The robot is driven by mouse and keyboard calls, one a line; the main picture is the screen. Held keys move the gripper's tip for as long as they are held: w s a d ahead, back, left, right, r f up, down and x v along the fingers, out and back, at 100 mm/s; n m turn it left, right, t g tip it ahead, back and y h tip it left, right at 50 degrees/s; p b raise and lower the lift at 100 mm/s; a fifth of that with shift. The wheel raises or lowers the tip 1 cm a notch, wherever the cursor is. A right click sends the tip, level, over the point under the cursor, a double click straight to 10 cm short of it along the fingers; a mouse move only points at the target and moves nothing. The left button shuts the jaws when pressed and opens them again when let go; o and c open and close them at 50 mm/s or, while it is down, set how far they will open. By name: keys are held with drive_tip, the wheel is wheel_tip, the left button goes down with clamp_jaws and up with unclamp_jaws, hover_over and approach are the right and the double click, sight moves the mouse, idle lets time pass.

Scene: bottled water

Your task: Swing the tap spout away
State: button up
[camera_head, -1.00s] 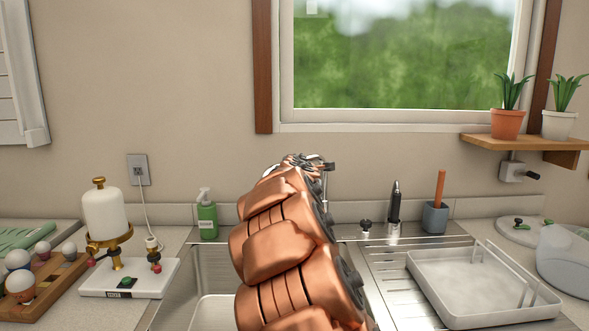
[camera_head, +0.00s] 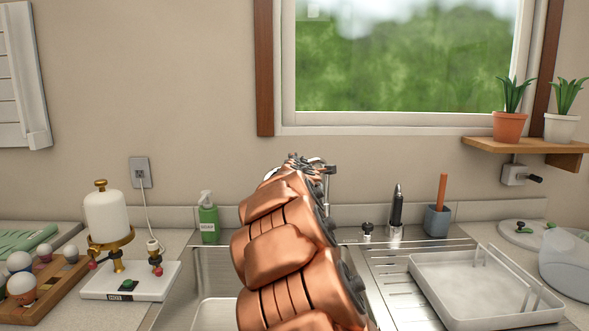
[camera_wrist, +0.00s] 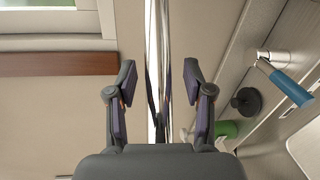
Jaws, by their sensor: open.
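In the wrist view the chrome tap spout (camera_wrist: 165,40) runs down the middle of the picture, between my two fingers. My gripper (camera_wrist: 160,78) is open, one finger on each side of the spout, with visible gaps; I see no clear contact. In the head view my gripper (camera_head: 305,162) is small and partly hidden at the end of my copper arm. Only a short piece of the chrome tap (camera_head: 328,176) shows just right of it. The rest of the tap is hidden behind my arm.
The sink (camera_head: 205,275) lies below my arm. A green soap bottle (camera_head: 208,218) stands to the left. A black-handled sprayer (camera_head: 396,213), a grey cup (camera_head: 437,221) and a white tray (camera_head: 480,285) are to the right. The window (camera_head: 400,60) is behind.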

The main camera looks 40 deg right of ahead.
drive_tip(key=shift+a, duration=0.1)
drive_tip(key=v, duration=1.1)
drive_tip(key=shift+s+a, duration=0.25)
drive_tip(key=shift+s, duration=0.1)
idle(0.4)
